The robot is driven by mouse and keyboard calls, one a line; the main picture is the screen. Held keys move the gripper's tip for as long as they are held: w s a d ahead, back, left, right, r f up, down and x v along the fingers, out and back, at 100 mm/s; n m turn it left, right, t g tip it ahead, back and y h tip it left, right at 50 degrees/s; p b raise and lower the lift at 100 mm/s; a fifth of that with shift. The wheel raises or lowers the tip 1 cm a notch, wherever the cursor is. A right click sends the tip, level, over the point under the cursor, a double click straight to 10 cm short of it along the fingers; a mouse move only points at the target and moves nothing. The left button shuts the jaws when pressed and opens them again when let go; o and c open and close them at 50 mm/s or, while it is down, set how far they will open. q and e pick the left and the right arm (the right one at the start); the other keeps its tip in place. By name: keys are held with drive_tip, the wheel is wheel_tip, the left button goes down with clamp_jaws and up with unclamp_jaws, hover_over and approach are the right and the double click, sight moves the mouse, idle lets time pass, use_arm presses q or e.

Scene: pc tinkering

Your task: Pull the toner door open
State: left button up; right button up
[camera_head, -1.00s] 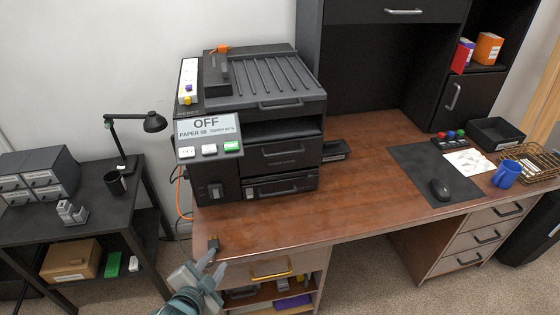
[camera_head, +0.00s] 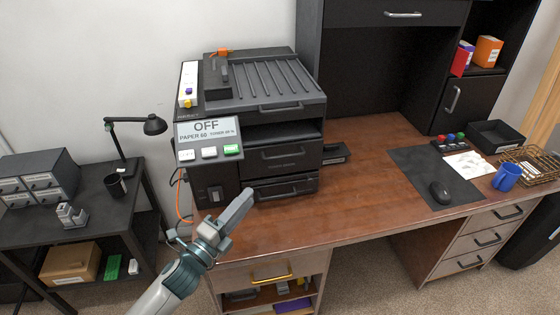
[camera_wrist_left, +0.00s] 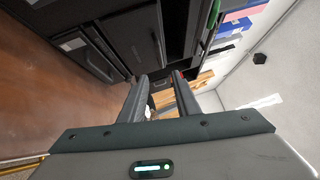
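The dark printer (camera_head: 218,190) stands on the left of the wooden desk, its display reading OFF. Its front has a panel with a bar handle (camera_head: 281,155), which looks shut. Below it is a lower panel with a handle (camera_head: 287,188), also looking shut; I cannot read which is labelled as the toner door. My left gripper (camera_head: 240,204) is in front of the printer's lower front, apart from the handles as far as I can tell. In the left wrist view its two fingers (camera_wrist_left: 159,80) are spread with nothing between them. My right gripper is not in view.
A small paper tray (camera_head: 336,152) sticks out at the printer's right. The desk (camera_head: 370,190) is clear between the printer and the mouse mat (camera_head: 425,165). A desk drawer handle (camera_head: 271,278) lies below the desk edge. A side table (camera_head: 100,215) stands at the left.

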sight(283, 164)
use_arm(q)
drive_tip(key=shift+w, duration=0.15)
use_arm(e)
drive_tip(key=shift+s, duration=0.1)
